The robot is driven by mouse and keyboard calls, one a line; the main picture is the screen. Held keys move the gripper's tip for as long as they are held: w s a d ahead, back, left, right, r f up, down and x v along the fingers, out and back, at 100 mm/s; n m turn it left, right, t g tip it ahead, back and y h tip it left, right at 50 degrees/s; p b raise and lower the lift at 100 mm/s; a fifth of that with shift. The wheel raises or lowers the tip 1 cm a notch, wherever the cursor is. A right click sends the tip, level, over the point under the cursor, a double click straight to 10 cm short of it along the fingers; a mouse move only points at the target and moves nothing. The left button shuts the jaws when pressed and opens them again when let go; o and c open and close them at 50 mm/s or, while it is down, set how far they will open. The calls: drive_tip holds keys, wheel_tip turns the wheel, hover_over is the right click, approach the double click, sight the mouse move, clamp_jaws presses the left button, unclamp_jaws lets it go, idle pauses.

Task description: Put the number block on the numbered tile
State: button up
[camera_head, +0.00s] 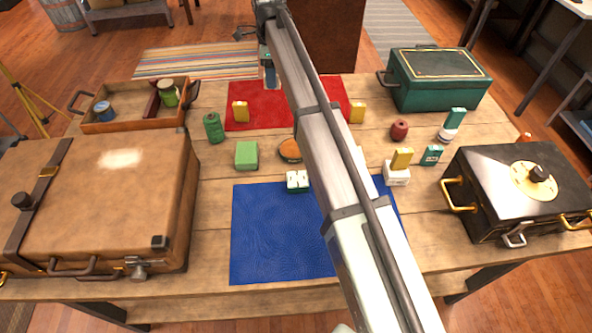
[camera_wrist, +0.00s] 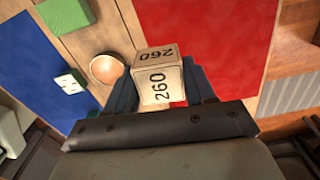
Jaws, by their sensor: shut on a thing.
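My gripper (camera_wrist: 160,82) is shut on a cream number block (camera_wrist: 156,90), its blue fingers on either side. The block reads "260" on two faces. In the head view, my gripper (camera_head: 269,74) is over the far part of the red mat (camera_head: 285,112), and the block cannot be made out there. I cannot pick out the numbered tile for certain. A small green-and-white piece (camera_head: 297,181) sits at the far edge of the blue mat (camera_head: 265,240); it also shows in the wrist view (camera_wrist: 70,82), with no readable number.
A green block (camera_head: 246,155), a round brown dish (camera_head: 290,150) and yellow blocks (camera_head: 240,111) stand nearby. A brown suitcase (camera_head: 100,200) and wooden tray (camera_head: 105,125) are left. A green chest (camera_head: 440,80) and black case (camera_head: 490,215) are right. The blue mat's left part is clear.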

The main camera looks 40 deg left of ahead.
drive_tip(key=s+d+n, duration=0.1)
drive_tip(key=s+d, duration=0.7)
drive_tip(key=d, duration=0.3)
drive_tip(key=n, duration=0.9)
hover_over(297, 178)
wheel_tip(297, 178, down, 2)
drive_tip(key=shift+d+f, duration=0.1)
drive_tip(key=shift+f, duration=4.6)
drive_tip(key=o, duration=1)
drive_tip(key=shift+f, duration=0.1)
wheel_tip(297, 178, up, 12)
drive_tip(key=shift+r, duration=0.15)
